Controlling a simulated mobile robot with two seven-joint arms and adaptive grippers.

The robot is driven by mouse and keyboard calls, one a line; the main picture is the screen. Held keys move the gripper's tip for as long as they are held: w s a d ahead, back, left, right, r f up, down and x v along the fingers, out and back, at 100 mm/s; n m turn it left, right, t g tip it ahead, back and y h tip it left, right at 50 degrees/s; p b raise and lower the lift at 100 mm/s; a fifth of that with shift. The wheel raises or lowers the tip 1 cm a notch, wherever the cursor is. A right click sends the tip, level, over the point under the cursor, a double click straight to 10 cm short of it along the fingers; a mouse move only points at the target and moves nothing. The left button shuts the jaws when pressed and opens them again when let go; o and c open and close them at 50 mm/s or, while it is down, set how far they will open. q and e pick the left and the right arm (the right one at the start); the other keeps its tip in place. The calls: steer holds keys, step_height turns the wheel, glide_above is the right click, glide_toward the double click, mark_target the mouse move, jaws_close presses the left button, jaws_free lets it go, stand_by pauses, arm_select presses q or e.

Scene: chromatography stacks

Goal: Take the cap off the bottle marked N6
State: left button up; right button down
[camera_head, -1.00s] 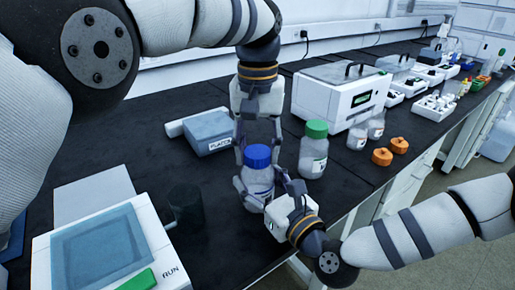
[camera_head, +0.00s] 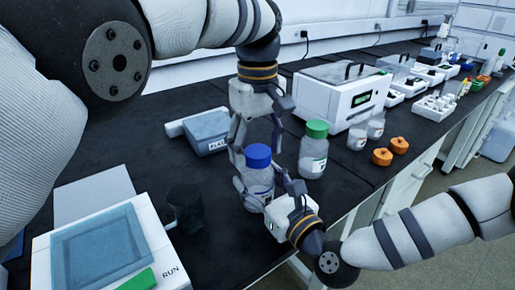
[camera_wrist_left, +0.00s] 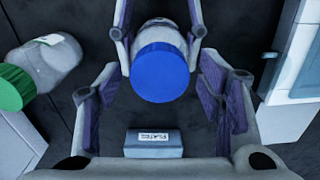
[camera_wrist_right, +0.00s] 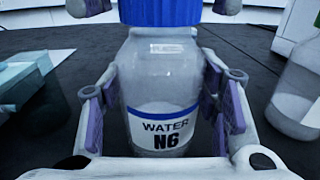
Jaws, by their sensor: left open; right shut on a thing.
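The bottle marked N6 (camera_wrist_right: 158,100) is clear with a WATER label and stands upright on the dark bench. Its blue cap (camera_head: 258,155) sits on its top; the left wrist view shows the cap (camera_wrist_left: 163,75) from above. My right gripper (camera_head: 272,192) is shut on the bottle's body, one finger on each side in the right wrist view (camera_wrist_right: 160,105). My left gripper (camera_head: 257,148) points down over the bottle, open, with its fingers spread apart on either side of the cap. In the left wrist view its fingers (camera_wrist_left: 160,88) stand clear of the cap.
A green-capped bottle (camera_head: 314,150) stands close by on the right. A box labelled PLATES (camera_head: 208,133) lies behind on the left. A dark cup (camera_head: 186,208) and a device marked RUN (camera_head: 100,255) are at the front left.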

arm_select(q)
step_height(320, 180, up, 4)
steer(key=shift+r, duration=0.25)
arm_select(e)
steer(key=shift+c, duration=2.4)
jaws_free()
